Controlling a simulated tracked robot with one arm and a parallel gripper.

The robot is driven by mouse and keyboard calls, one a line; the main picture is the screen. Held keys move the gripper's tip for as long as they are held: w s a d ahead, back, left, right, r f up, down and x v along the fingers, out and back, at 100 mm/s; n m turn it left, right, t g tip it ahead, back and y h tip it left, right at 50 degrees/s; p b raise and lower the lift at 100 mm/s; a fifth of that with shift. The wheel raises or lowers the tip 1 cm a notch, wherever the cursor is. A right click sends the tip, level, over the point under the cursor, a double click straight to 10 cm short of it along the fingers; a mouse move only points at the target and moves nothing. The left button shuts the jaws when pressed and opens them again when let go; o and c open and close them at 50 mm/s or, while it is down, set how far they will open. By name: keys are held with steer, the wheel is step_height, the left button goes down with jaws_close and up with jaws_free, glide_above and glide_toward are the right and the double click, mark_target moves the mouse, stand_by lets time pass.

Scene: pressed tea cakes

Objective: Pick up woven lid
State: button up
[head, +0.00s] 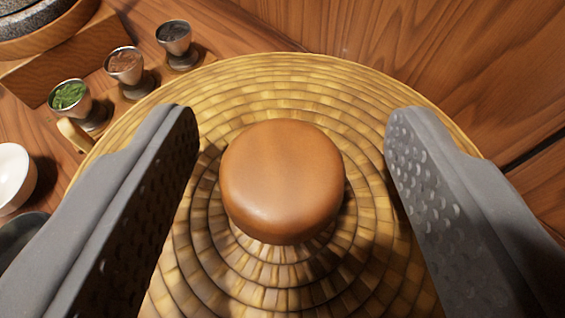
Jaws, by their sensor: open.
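The woven lid (330,88) is a round, domed, yellow-brown lid with ringed weave. It fills the middle of the head view, and its lower part runs out of the frame. A smooth brown knob (283,180) stands at its centre. My gripper (290,125) is open, with one grey dimpled finger on each side of the knob. There is a visible gap between each finger and the knob. The fingers hide parts of the lid's left and right sides. What lies under the lid is hidden.
Small metal cups hold green leaves (68,95), brown bits (124,64) and dark bits (173,37) at the upper left. A white bowl (14,177) is at the left edge. A stone piece in a wooden rim (50,35) is top left. Bare wood (450,60) lies upper right.

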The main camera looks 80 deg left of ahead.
steer(key=shift+a, duration=0.3)
steer(key=shift+f, duration=0.1)
jaws_close()
